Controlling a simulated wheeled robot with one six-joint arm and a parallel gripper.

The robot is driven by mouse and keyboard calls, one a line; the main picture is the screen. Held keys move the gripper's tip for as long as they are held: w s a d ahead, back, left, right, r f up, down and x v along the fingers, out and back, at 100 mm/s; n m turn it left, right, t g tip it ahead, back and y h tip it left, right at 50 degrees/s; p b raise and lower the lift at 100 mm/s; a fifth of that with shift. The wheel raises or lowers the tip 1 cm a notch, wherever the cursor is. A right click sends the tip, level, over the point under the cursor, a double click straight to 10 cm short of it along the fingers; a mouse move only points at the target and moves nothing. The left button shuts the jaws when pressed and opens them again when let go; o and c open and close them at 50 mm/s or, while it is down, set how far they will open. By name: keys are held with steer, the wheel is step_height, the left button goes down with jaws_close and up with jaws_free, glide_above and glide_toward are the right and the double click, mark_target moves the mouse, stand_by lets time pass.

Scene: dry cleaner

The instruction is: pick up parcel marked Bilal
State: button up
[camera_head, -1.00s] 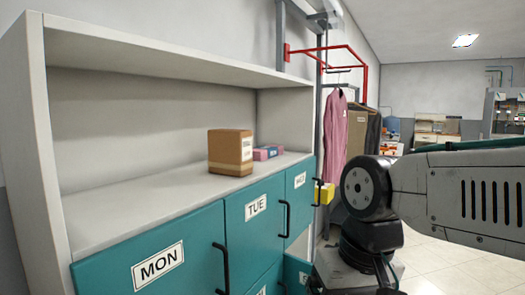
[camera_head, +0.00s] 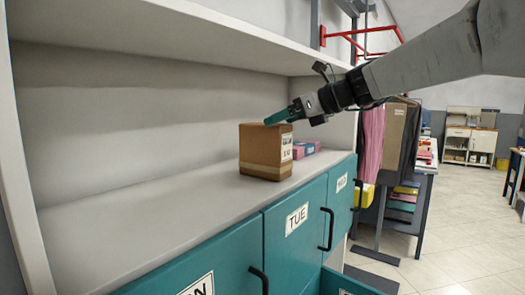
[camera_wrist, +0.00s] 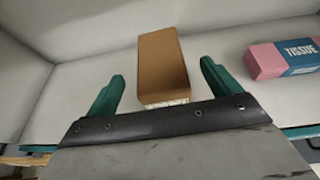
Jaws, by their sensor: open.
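A brown cardboard parcel (camera_head: 262,152) stands upright on the grey shelf above the teal doors. A white label is on its right side, but the name on it is too small to read. In the wrist view the parcel (camera_wrist: 161,62) lies ahead of my gripper (camera_wrist: 157,88), roughly between the lines of its two teal fingers, with its label edge nearest me. My gripper is open and empty. In the head view my gripper (camera_head: 280,117) is close to the top of the parcel, and I cannot tell whether it touches it.
A pink and blue tissue box (camera_wrist: 282,60) lies to the right of the parcel. The upper shelf board (camera_head: 230,35) and back wall close in the niche. The shelf left of the parcel is clear. A drawer (camera_head: 345,284) below is pulled open.

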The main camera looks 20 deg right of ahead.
mark_target(265, 150)
steer(key=x, duration=0.5)
steer(key=shift+f, duration=0.15)
steer(key=c, duration=1.7)
